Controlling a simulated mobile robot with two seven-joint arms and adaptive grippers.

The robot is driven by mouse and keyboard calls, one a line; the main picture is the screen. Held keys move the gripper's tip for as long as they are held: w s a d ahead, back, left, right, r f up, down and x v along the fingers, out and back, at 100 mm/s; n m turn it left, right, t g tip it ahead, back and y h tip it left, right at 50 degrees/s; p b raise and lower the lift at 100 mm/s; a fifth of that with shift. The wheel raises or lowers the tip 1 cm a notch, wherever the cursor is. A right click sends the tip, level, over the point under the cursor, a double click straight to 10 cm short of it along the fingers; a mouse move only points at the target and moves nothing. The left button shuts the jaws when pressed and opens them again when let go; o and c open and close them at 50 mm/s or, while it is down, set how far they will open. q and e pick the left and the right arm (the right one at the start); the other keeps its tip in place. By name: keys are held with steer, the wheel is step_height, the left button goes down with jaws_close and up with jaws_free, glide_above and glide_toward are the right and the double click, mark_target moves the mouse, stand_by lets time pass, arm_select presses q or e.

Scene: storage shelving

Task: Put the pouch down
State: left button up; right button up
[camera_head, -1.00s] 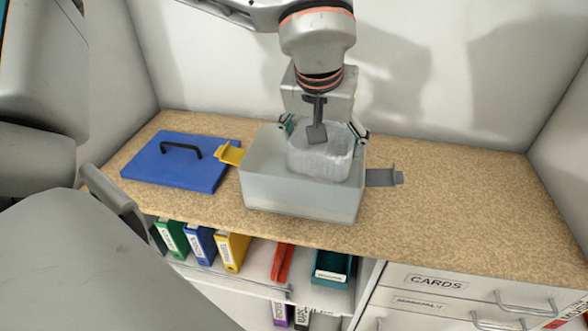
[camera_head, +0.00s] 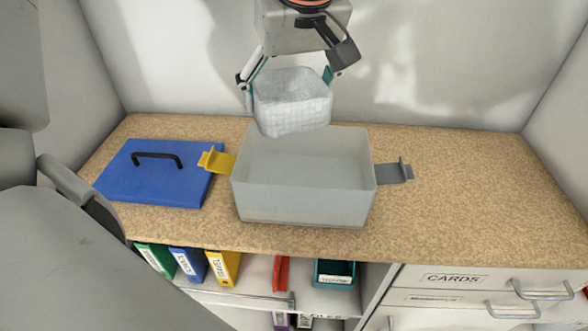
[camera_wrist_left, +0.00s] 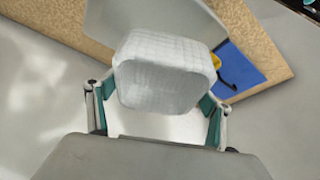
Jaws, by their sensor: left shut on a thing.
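The pouch (camera_head: 292,105) is a whitish, box-like thing with a fine grid pattern. My left gripper (camera_head: 290,82) comes down from the top of the head view and is shut on it, one finger on each side. The pouch hangs above the back of an open grey bin (camera_head: 305,205), and its lower part overlaps the bin's back rim in the picture. In the left wrist view the pouch (camera_wrist_left: 163,75) sits between the fingers (camera_wrist_left: 158,115), with part of the bin behind it. The bin's visible inside looks empty. My right gripper is not in view.
A blue lid (camera_head: 140,188) with a black handle lies left of the bin. A yellow latch (camera_head: 218,162) and a grey latch (camera_head: 394,173) stick out from the bin's sides. The speckled counter (camera_head: 470,190) is clear on the right. Binders (camera_head: 188,263) stand on the shelf below.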

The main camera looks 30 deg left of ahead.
arm_select(q)
step_height(320, 180, down, 15)
steer(key=shift+f+b, duration=0.1)
steer(key=shift+b, duration=1.1)
steer(key=shift+f, duration=0.4)
steer(key=o, duration=0.9)
